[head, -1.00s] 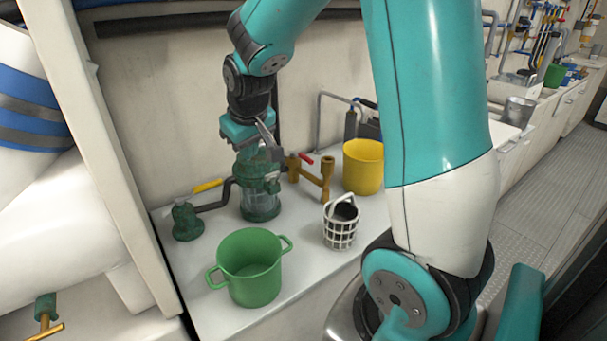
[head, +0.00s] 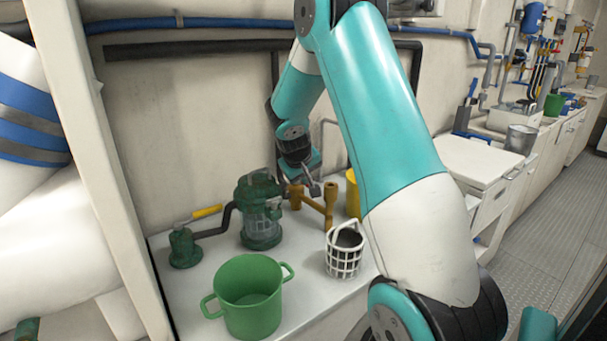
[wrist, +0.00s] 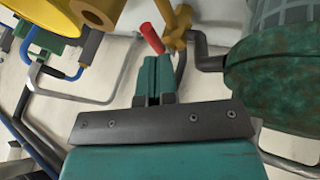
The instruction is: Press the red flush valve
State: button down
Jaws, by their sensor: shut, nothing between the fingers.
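The red flush valve handle (wrist: 152,38) shows in the wrist view, just beyond my fingertips, beside brass pipework (wrist: 175,22). In the head view my gripper hides the red handle, and the brass pipes (head: 329,205) show beneath it. My gripper (head: 313,188) points down over these pipes, to the right of the green strainer (head: 262,232). In the wrist view my gripper (wrist: 153,68) has its two teal fingers together with nothing between them. I cannot tell whether the fingertips touch the handle.
A green pot (head: 251,312) and a white basket (head: 344,262) stand at the front of the white counter. A yellow bucket (head: 353,193) is partly hidden by my arm. A yellow-handled valve (head: 207,211) sits left of the strainer. The wall is close behind.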

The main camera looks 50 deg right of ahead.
jog(key=x, duration=0.6)
jog(key=d, duration=0.2)
jog(key=s+d, duration=0.1)
jog(key=d, duration=0.1)
jog(key=shift+s+p, duration=0.2)
jog(key=shift+p, duration=0.2)
jog(key=v, duration=1.7)
jog(key=shift+r, duration=0.15)
